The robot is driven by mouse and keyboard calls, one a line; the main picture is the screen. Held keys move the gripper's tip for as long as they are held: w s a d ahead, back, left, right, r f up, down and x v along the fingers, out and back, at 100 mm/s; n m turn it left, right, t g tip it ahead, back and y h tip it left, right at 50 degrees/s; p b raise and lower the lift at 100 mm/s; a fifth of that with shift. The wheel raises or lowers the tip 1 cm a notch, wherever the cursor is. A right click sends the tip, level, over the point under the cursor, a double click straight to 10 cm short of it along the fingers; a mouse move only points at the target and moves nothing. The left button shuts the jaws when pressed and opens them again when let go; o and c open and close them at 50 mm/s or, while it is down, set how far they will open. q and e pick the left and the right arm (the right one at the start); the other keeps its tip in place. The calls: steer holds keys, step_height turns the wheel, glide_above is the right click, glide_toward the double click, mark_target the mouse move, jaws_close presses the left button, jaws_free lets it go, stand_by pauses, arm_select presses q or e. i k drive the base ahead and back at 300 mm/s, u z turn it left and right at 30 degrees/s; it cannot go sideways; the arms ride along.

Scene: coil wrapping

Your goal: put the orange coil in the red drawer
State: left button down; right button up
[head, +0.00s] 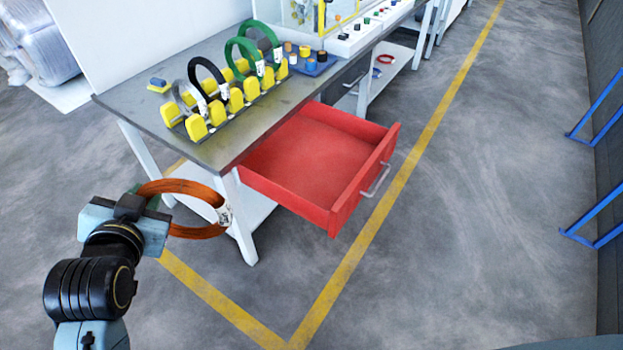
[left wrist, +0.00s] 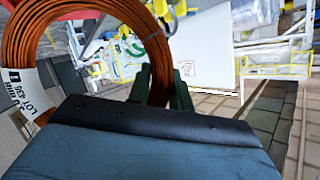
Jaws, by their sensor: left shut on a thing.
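The orange coil (head: 190,232) is a ring with a white label, held in the air at the left of the head view, in front of the table's near corner. My left gripper (head: 137,203) is shut on the coil's left side. In the left wrist view the coil (left wrist: 92,17) rises from between the fingers (left wrist: 162,88), with its label at the left. The red drawer (head: 318,158) is pulled out from under the table and looks empty. The coil is left of the drawer and apart from it. My right gripper is not seen.
The grey table (head: 150,103) carries a yellow-block rack (head: 222,108) with black, green and grey coils. A blue tray (head: 313,66) with small spools is behind it. A white table leg (head: 237,220) stands close to the held coil. The floor right of the drawer is clear.

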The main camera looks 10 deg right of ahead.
mark_target(310, 161)
steer(key=u, duration=1.4)
steer(key=k, duration=0.1)
steer(key=z, duration=2.8)
steer(key=i, duration=1.35)
steer(key=u, duration=1.05)
steer(key=i, duration=0.65)
steer(key=u, duration=0.7)
